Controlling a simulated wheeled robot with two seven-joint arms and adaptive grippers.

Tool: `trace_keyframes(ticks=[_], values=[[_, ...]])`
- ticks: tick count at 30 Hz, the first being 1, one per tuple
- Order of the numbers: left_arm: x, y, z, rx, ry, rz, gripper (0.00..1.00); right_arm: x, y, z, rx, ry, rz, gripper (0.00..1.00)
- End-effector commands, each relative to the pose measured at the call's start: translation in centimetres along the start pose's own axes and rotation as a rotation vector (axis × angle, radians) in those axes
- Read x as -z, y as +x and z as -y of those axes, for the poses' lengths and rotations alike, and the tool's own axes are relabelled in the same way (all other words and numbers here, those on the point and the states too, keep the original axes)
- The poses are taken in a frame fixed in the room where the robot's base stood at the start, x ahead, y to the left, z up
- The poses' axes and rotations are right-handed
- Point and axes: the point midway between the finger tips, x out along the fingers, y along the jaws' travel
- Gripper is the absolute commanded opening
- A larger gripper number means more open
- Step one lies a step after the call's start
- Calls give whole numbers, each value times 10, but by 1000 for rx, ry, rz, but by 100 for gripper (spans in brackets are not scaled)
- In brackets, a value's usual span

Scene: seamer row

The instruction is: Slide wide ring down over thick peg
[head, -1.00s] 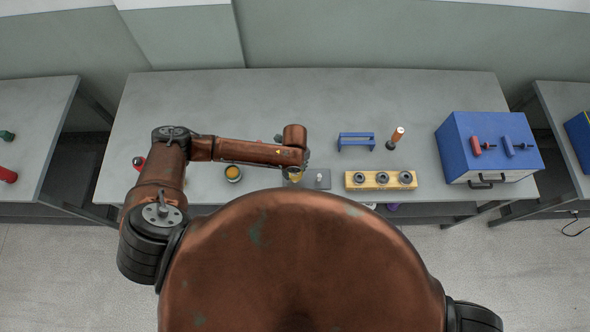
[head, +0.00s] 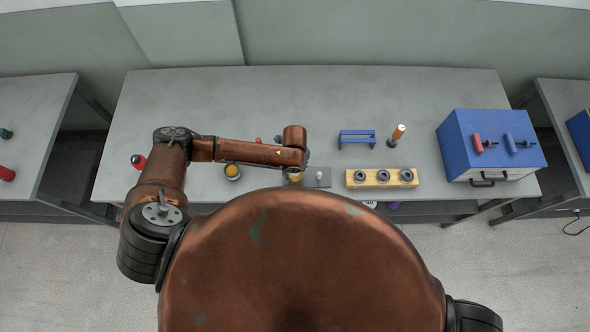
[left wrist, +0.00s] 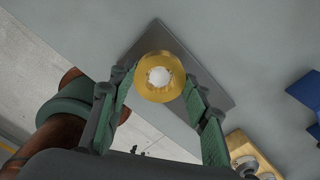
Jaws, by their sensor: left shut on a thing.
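The wide ring is a thick yellow ring (left wrist: 147,92) in the left wrist view. My left gripper (left wrist: 158,80) is shut on it, with a green-padded finger at each side. A pale round peg top (left wrist: 160,76) shows through the ring's hole, so the ring is lined up over or around it; its height on the peg cannot be told. Below is a dark grey base plate (left wrist: 207,82). In the head view the plate (head: 322,184) carries a thin pale peg (head: 319,175), and the ring (head: 295,178) is partly hidden under my left wrist. My right gripper is not in view.
A wooden block with several dark rings (head: 381,186) stands right of the plate. Behind it are a blue bracket (head: 356,135) and an orange-handled tool (head: 397,135). A blue box (head: 480,125) stands far right. The table's back is clear.

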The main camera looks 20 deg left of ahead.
Motion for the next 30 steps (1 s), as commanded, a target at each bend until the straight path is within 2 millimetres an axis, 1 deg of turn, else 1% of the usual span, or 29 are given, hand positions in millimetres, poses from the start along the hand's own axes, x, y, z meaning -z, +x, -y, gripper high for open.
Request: trace_keyframes(ticks=[30], values=[[0,25,0,0,0,1,15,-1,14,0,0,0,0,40]])
